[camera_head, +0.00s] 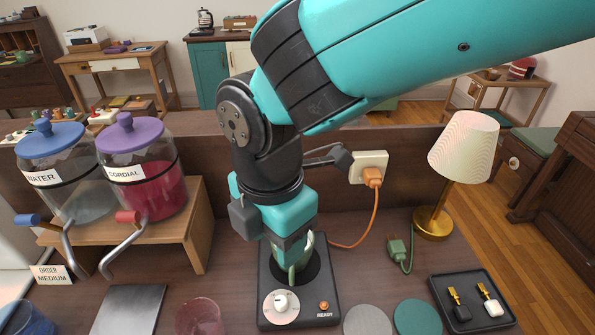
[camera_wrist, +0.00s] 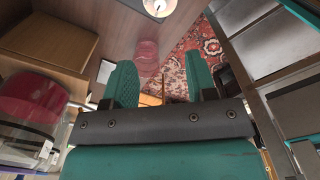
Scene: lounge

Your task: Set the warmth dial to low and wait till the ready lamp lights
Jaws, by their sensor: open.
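The dark warmer (camera_head: 264,262) stands on the table at the bottom centre of the head view, with a round black plate on top. Its warmth dial (camera_head: 281,302), a white knob on a pale disc, is on the front left; its setting is too small to read. The orange ready lamp (camera_head: 324,306) is on the front right above the word READY; I cannot tell whether it is lit. My gripper (camera_head: 297,265) points down over the plate, behind the dial and apart from it. In the wrist view my gripper (camera_wrist: 163,80) is open, with nothing held between its green fingers.
An orange cord (camera_head: 356,238) runs from the wall socket (camera_head: 367,166) down behind the warmer. A pink glass (camera_head: 199,317) stands left of the warmer, with drink dispensers (camera_head: 148,185) beyond. Coasters (camera_head: 418,318), a dark tray (camera_head: 478,322) and a lamp (camera_head: 465,145) are right.

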